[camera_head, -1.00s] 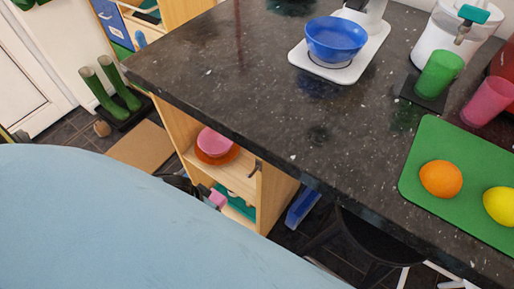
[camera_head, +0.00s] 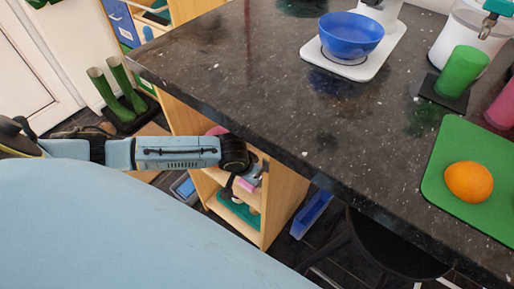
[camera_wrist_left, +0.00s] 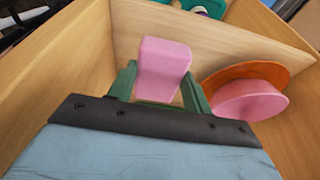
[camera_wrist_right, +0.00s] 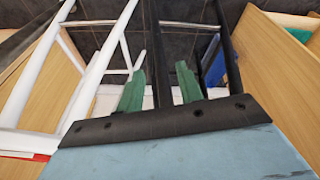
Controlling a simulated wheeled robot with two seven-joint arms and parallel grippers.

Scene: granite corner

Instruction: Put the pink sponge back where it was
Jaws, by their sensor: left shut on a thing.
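My left gripper (camera_head: 246,174) reaches into the open end of the wooden cabinet under the counter. It is shut on the pink sponge (camera_wrist_left: 163,67), which sits between the green fingers in the left wrist view. The sponge also shows in the head view (camera_head: 252,179), at about upper-shelf height. I cannot tell whether it touches the wood. Beside it on the upper shelf is a pink bowl (camera_wrist_left: 248,102) on an orange plate (camera_wrist_left: 275,73). My right gripper (camera_wrist_right: 160,86) is open and empty, near chair legs.
The lower shelf holds a teal tray (camera_head: 238,212). The dark counter (camera_head: 230,70) overhangs the cabinet, with a blue bowl (camera_head: 350,35) and a green board (camera_head: 455,205) on top. A black chair (camera_head: 390,245) stands right of the cabinet.

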